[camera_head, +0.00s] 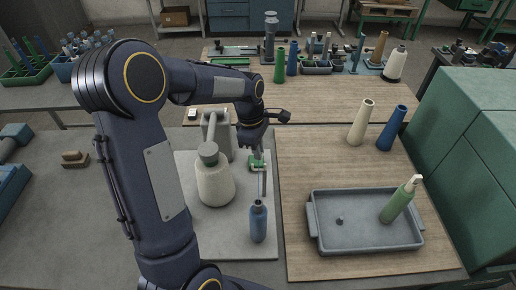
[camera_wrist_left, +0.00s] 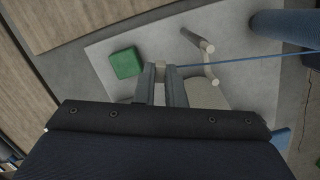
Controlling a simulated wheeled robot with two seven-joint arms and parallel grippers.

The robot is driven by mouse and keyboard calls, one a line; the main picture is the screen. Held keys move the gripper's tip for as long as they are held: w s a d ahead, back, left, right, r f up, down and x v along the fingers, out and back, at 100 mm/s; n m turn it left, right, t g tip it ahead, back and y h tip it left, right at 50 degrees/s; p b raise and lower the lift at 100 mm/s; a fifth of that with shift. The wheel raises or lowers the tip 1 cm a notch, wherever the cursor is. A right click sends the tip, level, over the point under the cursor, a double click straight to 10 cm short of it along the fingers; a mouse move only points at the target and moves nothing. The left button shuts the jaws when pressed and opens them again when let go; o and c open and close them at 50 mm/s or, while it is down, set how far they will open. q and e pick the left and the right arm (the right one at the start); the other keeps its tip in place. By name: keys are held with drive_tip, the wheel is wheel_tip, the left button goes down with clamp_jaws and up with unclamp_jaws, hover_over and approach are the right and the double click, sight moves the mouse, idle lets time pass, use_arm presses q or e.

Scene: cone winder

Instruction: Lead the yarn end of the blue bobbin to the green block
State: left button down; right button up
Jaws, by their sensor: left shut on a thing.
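The blue bobbin (camera_head: 258,222) stands upright on the grey plate, near its front right corner. In the left wrist view a blue shape at the upper right, cut by the edge, looks like this bobbin (camera_wrist_left: 284,26). Its blue yarn (camera_wrist_left: 262,56) runs taut from the right edge to my left gripper. The green block (camera_head: 257,163) lies on the plate below the gripper; it also shows in the left wrist view (camera_wrist_left: 125,63), just left of the fingertips. My left gripper (camera_wrist_left: 161,72) is shut on the yarn end, beside the block. My right gripper is not in view.
Two light posts (camera_wrist_left: 196,40) stand close to the yarn. A cream yarn cone (camera_head: 214,184) stands left on the plate (camera_head: 225,240). A grey tray (camera_head: 350,238) holds a green bobbin (camera_head: 397,203). Cream (camera_head: 360,123) and blue (camera_head: 391,130) cones stand behind it.

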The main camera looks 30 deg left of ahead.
use_arm(q)
drive_tip(key=shift+w+a, duration=0.15)
drive_tip(key=shift+w, duration=0.05)
drive_tip(key=w+a+f+p, duration=0.4)
drive_tip(key=w, duration=0.1)
drive_tip(key=shift+f, duration=0.2)
drive_tip(key=shift+w+f+b, duration=0.1)
drive_tip(key=shift+f+b, duration=1.1)
drive_tip(key=shift+f, duration=0.75)
drive_tip(key=shift+f+b, duration=0.45)
drive_tip(key=shift+f, duration=0.05)
drive_tip(key=c, duration=0.9)
unclamp_jaws()
drive_tip(key=shift+c, duration=0.2)
drive_tip(key=shift+r, duration=0.1)
wheel_tip(320, 180, up, 7)
drive_tip(key=p, duration=0.5)
